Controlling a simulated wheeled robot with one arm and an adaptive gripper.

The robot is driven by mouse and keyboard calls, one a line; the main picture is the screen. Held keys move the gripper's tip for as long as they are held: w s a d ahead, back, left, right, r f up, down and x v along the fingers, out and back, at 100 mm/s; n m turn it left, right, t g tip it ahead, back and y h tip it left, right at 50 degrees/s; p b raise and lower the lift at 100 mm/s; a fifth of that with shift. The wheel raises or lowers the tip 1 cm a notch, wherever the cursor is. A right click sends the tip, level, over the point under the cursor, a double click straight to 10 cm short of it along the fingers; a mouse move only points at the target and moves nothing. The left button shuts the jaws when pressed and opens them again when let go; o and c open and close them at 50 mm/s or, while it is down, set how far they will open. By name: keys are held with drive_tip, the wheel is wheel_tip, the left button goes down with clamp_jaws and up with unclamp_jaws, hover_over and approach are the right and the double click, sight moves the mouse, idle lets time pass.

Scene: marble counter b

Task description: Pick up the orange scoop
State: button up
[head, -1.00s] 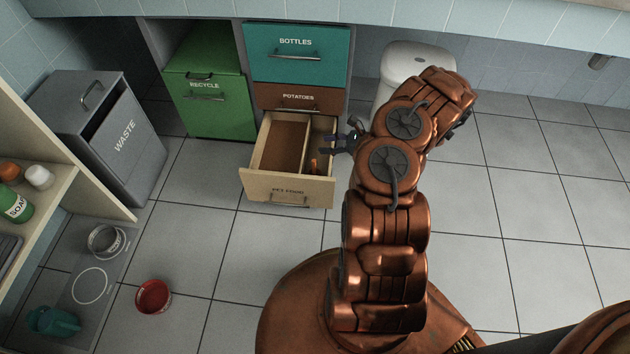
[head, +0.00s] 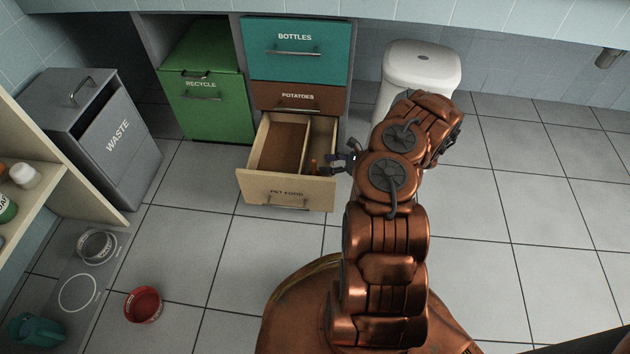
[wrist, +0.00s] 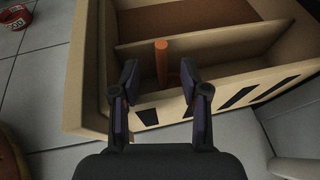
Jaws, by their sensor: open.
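The orange scoop (wrist: 161,62) stands up in the narrow compartment of the open PET FOOD drawer, with its handle showing in the wrist view. In the head view only a small orange piece of it (head: 313,166) shows, at the drawer's right side. My gripper (head: 345,161) is at the drawer's right edge. In the wrist view my gripper (wrist: 157,82) is open and empty, its two fingers reaching over the drawer's side wall, with the handle between and beyond the fingertips. The drawer (head: 280,188) is pulled out, and a divider splits it. The scoop's lower part is hidden.
A brown POTATOES drawer (head: 290,108) and a teal BOTTLES drawer (head: 272,63) are shut above. A white bin (head: 433,64) stands right of the cabinet. A red bowl (head: 143,306) lies on the floor at left. Floor at right is clear.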

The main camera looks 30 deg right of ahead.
sight(314, 164)
drive_tip(key=b+x, duration=0.3)
drive_tip(key=x, duration=0.3)
clamp_jaws()
idle(0.4)
